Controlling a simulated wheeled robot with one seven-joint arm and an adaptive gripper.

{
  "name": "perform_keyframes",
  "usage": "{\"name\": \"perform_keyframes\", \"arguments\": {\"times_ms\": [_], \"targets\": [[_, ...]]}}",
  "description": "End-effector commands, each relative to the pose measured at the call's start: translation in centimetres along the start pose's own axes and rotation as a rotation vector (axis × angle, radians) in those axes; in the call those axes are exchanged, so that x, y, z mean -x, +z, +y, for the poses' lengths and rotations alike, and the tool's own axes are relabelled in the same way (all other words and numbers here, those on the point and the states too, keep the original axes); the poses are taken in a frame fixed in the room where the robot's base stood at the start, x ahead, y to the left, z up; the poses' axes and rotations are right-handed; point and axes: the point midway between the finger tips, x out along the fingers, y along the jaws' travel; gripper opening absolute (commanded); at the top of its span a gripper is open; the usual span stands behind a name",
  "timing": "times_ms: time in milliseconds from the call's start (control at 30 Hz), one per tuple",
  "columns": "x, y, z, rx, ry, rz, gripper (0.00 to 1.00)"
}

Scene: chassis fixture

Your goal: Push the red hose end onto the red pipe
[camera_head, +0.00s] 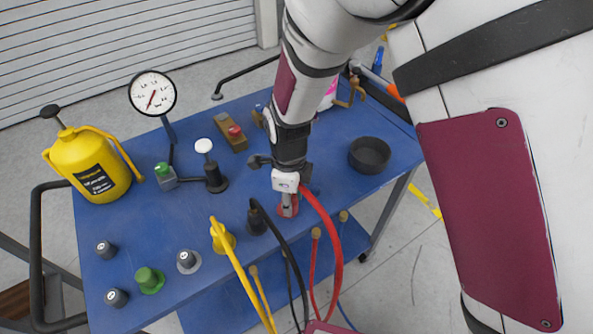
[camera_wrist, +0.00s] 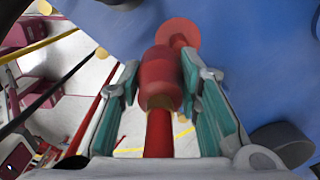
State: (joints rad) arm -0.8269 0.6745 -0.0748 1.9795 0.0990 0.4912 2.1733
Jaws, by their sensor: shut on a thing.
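The red hose end (camera_wrist: 160,80) is a thick red sleeve with a brass-coloured band at its rear, held between the teal finger pads of my gripper (camera_wrist: 166,78). The red hose (camera_wrist: 159,133) runs back from it toward the wrist camera. Just beyond its front is the round red base of the red pipe (camera_wrist: 179,30) on the blue table. In the head view my gripper (camera_head: 287,194) is low above the red base (camera_head: 288,211), and the red hose (camera_head: 328,232) curves off the front edge. The hose end hides most of the pipe, so I cannot tell whether they touch.
A black fitting (camera_head: 257,217) and a yellow fitting (camera_head: 223,238) with hoses stand left of my gripper on the blue table (camera_head: 150,230). A black round cup (camera_head: 369,155) is to the right. A pressure gauge (camera_head: 152,93) and a yellow canister (camera_head: 87,165) are at the left.

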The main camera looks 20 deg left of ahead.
Motion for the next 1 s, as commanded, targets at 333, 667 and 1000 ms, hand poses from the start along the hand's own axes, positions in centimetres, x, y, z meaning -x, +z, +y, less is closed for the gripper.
{"name": "perform_keyframes", "arguments": {"times_ms": [333,667,1000], "targets": [[-1.5,1.1,-2.1,0.000,0.004,0.004,0.00],[-3.4,1.3,-2.2,0.001,0.000,0.000,0.00],[-3.7,1.2,-2.2,-0.001,0.000,0.000,0.34]]}}
